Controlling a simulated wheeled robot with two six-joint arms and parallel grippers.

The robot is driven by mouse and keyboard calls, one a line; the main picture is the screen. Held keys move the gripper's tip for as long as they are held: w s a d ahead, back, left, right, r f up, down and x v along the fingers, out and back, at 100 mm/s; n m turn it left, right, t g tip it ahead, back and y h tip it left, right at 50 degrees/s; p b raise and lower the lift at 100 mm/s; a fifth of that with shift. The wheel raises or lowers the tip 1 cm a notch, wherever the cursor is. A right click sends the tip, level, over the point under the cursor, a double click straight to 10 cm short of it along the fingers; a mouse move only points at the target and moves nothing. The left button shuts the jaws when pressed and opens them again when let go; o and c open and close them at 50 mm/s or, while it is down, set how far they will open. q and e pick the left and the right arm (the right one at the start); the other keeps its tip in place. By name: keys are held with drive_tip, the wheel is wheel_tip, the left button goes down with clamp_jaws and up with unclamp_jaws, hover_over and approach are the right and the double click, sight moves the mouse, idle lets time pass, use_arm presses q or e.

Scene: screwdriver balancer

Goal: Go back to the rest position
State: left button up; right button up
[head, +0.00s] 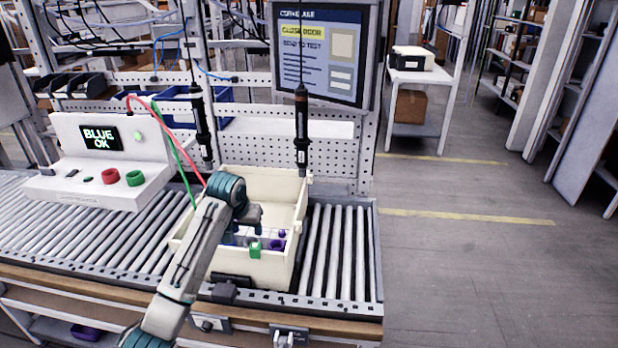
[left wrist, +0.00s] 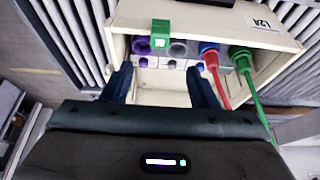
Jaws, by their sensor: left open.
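My left gripper (head: 246,222) is over the cream bin (head: 300,225) on the roller conveyor, its arm reaching in from the bottom left. In the left wrist view its two dark fingers (left wrist: 162,86) are apart, with nothing visible between them. Beyond them is the bin, with a green block (left wrist: 160,35), a purple ring (left wrist: 140,46), a grey ring (left wrist: 178,48), a blue ring (left wrist: 208,48) and a green ring (left wrist: 241,52). A red plug (left wrist: 212,62) sits at the blue ring and a green plug (left wrist: 243,65) at the green ring. My right gripper is not in view.
Two dark screwdrivers hang above the bin, one at its right (head: 301,130) and one at its left (head: 201,130). A white tester (head: 95,165) reads "BLUE OK"; red and green cables run from it. A monitor (head: 318,55) stands behind. The floor at right is clear.

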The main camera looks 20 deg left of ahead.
use_arm(q)
drive_tip(key=s+d+f+m, duration=0.1)
drive_tip(key=s+d+f, duration=0.3)
drive_tip(key=s, duration=0.5)
drive_tip(key=s+d+f+m, duration=0.1)
drive_tip(key=s+d+f, duration=0.35)
drive_tip(key=s, duration=0.35)
drive_tip(key=s+d+f+m, duration=0.1)
drive_tip(key=s+d+f, duration=0.3)
drive_tip(key=s, duration=0.5)
drive_tip(key=s+d, duration=0.2)
drive_tip(key=s, duration=0.9)
drive_tip(key=s+a+f+g+b, duration=0.1)
drive_tip(key=a+f+b, duration=0.15)
drive_tip(key=f, duration=1.55)
drive_tip(key=a+f+g+b, duration=0.1)
drive_tip(key=f+b, duration=0.3)
drive_tip(key=f, duration=1.4)
drive_tip(key=s+f+b, duration=0.2)
drive_tip(key=s+f, duration=0.6)
drive_tip(key=f, duration=0.3)
drive_tip(key=s+f+g+b, duration=0.1)
drive_tip(key=s+f+b, duration=0.1)
drive_tip(key=s+f, duration=0.7)
wheel_tip(320, 180, down, 3)
drive_tip(key=shift+s+a+f, duration=0.1)
drive_tip(key=shift+s+a, duration=0.15)
drive_tip(key=shift+a, duration=0.1)
